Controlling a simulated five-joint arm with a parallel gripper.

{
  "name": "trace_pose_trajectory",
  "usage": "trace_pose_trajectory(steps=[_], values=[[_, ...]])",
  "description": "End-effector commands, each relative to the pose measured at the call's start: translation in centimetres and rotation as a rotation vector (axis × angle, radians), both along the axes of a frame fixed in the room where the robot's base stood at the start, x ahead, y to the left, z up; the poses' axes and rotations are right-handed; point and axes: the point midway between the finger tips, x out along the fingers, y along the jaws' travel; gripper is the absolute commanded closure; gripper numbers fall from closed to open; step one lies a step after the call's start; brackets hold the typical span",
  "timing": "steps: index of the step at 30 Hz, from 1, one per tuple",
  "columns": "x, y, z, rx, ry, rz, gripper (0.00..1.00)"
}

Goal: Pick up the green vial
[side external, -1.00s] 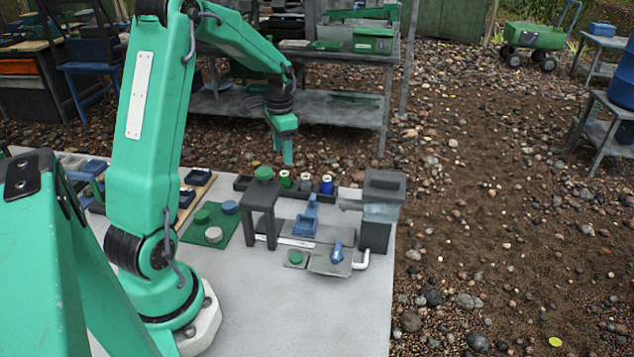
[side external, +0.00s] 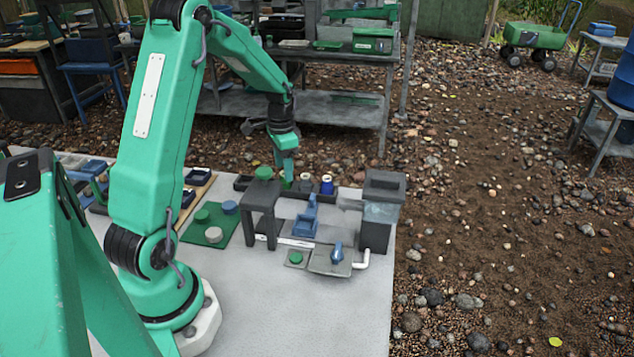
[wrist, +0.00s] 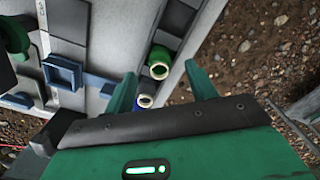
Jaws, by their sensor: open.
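The green vial (wrist: 159,60) with a pale ring top shows in the wrist view, in a dark rack (wrist: 176,20). My gripper (wrist: 160,70) is open and empty, with one finger on each side of the vial's line in that view.
A blue fixture (side external: 306,216) and a dark grey machine (side external: 382,200) stand to the right. The front of the pale table (side external: 300,310) is clear.

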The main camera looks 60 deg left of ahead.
Motion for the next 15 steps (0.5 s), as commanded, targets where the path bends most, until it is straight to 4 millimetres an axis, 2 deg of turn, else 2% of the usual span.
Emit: trace_pose_trajectory(steps=[3,7,15], values=[[0.0,-0.1,-1.5,-0.001,0.001,0.0,0.44],[0.0,-0.1,-2.6,-0.001,0.001,0.0,0.44],[0.0,-0.1,-2.9,0.0,-0.001,0.0,0.44]])
